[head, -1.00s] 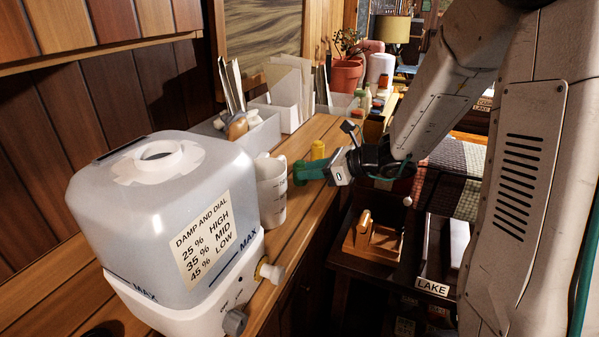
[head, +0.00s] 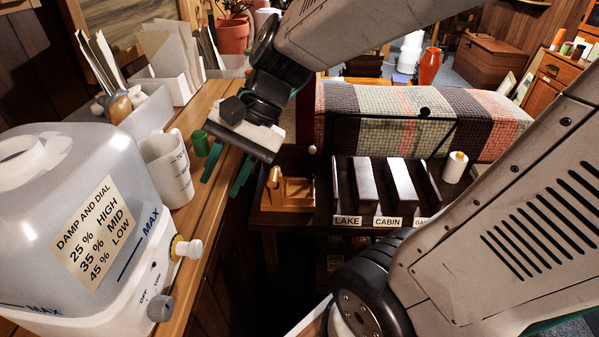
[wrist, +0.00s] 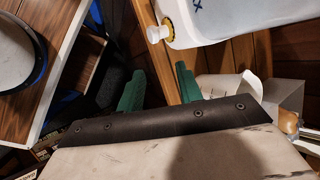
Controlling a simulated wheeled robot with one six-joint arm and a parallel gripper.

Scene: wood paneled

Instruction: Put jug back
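The white jug (head: 170,168), with printed measure marks, stands upright on the wooden counter (head: 208,190), just right of the humidifier (head: 75,215). Its opening faces up. In the wrist view, part of a white vessel that looks like the jug (wrist: 228,85) shows right of the right green finger.
White bins (head: 150,112) with papers stand behind the jug. Right of the counter is a lower dark table with a wooden holder (head: 288,190) and labelled slots (head: 380,222).

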